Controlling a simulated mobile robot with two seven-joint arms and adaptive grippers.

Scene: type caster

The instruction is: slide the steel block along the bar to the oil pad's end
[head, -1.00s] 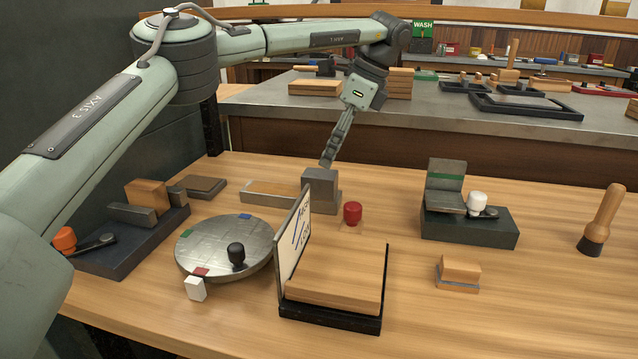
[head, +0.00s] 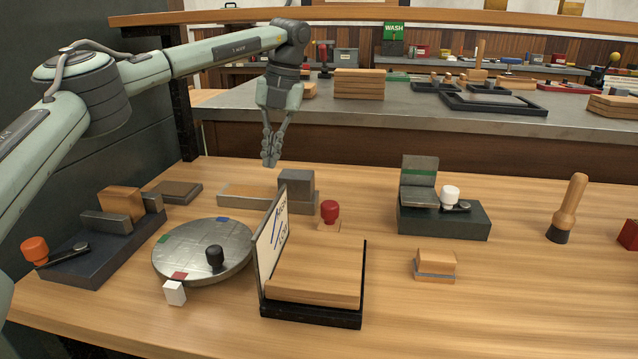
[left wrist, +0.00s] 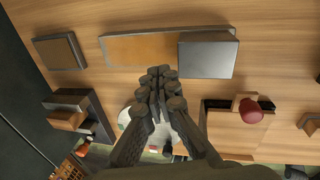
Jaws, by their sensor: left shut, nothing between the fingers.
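The steel block (head: 296,188) is a grey cube at the right end of the low bar (head: 247,194), behind the whiteboard-like panel. The left wrist view shows the block (left wrist: 209,58) over the right part of the bar (left wrist: 142,48), whose top is brown with steel edges. A flat brown-topped pad (head: 176,191), apparently the oil pad, lies off the bar's left end; it also shows in the left wrist view (left wrist: 59,52). My left gripper (head: 270,161) is shut and empty, above and left of the block, apart from it. My right gripper is not in view.
A round metal plate (head: 202,260) with a black knob stands in front of the bar. A red-knobbed stamp (head: 329,214) stands close right of the block. Wood is clear behind the bar.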

